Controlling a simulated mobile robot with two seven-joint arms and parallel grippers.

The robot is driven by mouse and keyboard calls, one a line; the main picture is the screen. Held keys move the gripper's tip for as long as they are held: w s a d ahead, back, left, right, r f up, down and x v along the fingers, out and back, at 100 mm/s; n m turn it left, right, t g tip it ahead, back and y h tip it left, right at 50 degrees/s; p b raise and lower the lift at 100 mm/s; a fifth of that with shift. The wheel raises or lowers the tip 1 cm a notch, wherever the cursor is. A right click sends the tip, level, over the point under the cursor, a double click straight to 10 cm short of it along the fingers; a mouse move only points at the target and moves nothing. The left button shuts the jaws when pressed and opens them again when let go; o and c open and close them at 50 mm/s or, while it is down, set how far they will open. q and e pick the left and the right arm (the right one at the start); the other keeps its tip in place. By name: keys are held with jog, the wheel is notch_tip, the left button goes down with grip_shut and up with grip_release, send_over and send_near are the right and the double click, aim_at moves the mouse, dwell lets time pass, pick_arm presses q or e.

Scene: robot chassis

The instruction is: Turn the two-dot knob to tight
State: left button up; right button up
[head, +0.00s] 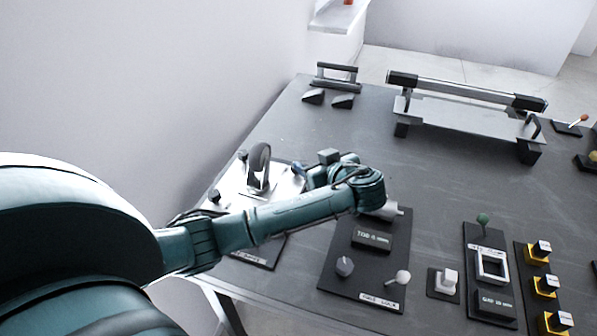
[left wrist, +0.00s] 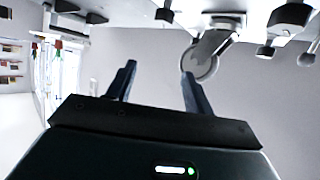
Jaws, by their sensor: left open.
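A silver plate (head: 231,187) on a dark board at the left of the table carries an upright caster wheel (head: 259,160). A black knob (head: 215,196) stands at its near left and another small dark knob (head: 242,155) at its far left. I cannot make out dots on any knob, so which is the two-dot one is unclear. My left gripper (head: 299,170) is at the plate's right side, partly hidden by its own wrist. In the left wrist view its fingers (left wrist: 158,72) are open and empty, with the caster wheel (left wrist: 205,68) beyond one fingertip and several knobs along the top.
A black panel with a grey knob (head: 344,266) and a pale knob (head: 402,277) lies right of the plate. A white rocker (head: 446,281), a framed switch panel (head: 491,265) and yellow-based buttons (head: 546,285) sit further right. A long rail fixture (head: 466,108) stands behind.

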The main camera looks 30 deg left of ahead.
pick_arm(q)
notch_tip(320, 180, down, 3)
jog(key=s+d+m+t, duration=0.1)
jog(key=s+d+m, duration=0.1)
jog(key=d, duration=0.1)
jog(key=x, duration=1.3)
jog(key=shift+s+f, duration=0.1)
jog(key=shift+f, duration=0.1)
jog(key=shift+c, duration=0.2)
